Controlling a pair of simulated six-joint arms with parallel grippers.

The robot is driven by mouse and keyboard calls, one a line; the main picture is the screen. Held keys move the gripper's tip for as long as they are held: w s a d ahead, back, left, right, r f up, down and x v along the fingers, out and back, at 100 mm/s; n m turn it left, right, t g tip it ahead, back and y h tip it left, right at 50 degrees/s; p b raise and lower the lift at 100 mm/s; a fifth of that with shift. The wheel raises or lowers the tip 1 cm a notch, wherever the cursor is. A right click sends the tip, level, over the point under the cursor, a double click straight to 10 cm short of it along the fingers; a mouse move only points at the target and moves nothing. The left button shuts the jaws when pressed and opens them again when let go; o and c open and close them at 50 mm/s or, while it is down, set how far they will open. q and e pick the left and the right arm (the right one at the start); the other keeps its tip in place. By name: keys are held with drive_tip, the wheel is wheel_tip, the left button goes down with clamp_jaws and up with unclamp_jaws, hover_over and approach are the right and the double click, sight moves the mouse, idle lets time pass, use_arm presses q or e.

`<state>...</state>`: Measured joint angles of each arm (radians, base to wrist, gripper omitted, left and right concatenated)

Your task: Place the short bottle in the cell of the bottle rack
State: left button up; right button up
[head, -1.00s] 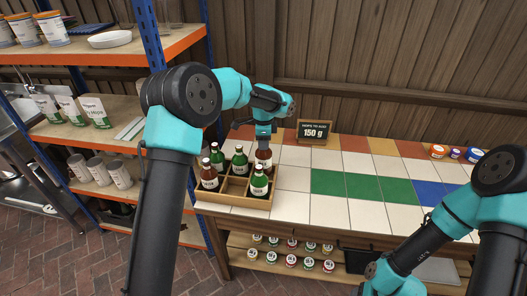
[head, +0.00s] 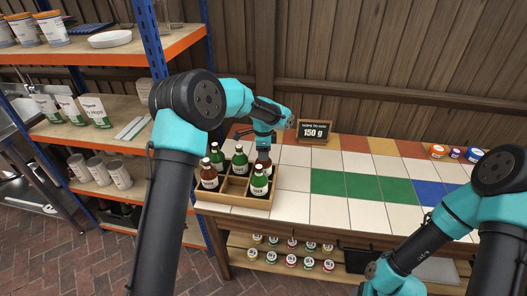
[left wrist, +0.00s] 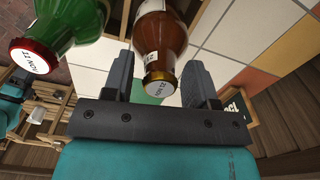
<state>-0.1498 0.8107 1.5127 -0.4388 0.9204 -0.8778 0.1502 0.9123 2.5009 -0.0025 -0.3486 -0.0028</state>
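The wooden bottle rack (head: 233,200) stands at the left end of the tiled counter with brown and green bottles in it. My left gripper (head: 263,150) is over its back right cell. In the left wrist view, a short brown bottle (left wrist: 162,35) with a gold-rimmed white cap is between the two fingers of my left gripper (left wrist: 160,70), which appear closed on its sides. The bottle's base is hidden, so I cannot tell whether it touches the rack floor. A green bottle (left wrist: 75,22) is close beside it. My right gripper is outside the view.
Green bottles (head: 259,182) and a brown bottle (head: 209,178) crowd around the left gripper. A small sign (head: 315,131) reading 150 g stands behind. A blue-orange shelf unit (head: 165,55) rises at the left. The counter's middle is clear.

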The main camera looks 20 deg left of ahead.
use_arm(q)
drive_tip(key=shift+o, duration=0.4)
wheel_tip(320, 180, up, 12)
drive_tip(key=shift+r, duration=0.15)
idle(0.3)
idle(0.4)
